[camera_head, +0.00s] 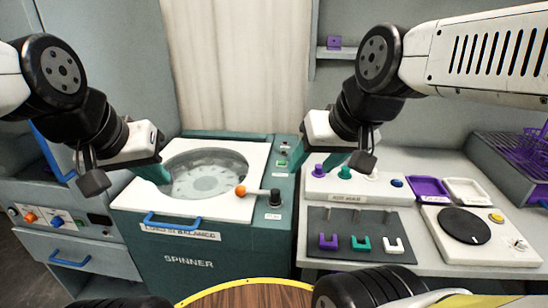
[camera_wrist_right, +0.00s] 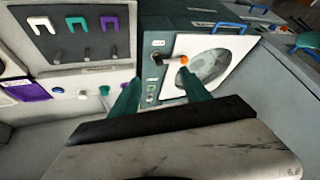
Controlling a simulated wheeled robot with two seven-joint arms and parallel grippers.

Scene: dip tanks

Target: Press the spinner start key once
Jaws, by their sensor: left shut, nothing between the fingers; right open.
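The teal spinner (camera_head: 205,262) stands at the centre with a white top and a round window (camera_head: 205,175). A narrow panel on its right side carries a small green key (camera_head: 283,151), a small label, and a lever with an orange ball (camera_head: 240,191). I cannot read which key is the start key. My left gripper (camera_head: 165,178) is shut and empty over the left part of the spinner top. My right gripper (camera_head: 325,168) is open and empty, right of the panel and near the row of coloured knobs. Its fingers also show in the right wrist view (camera_wrist_right: 160,92), apart, below the spinner panel.
A white block with coloured knobs (camera_head: 350,197) and a grey rack with purple, green and white clips (camera_head: 352,222) stand to the right. Beyond are purple and white trays (camera_head: 465,190) and a black round plate (camera_head: 464,226). A cabinet (camera_head: 75,255) stands left.

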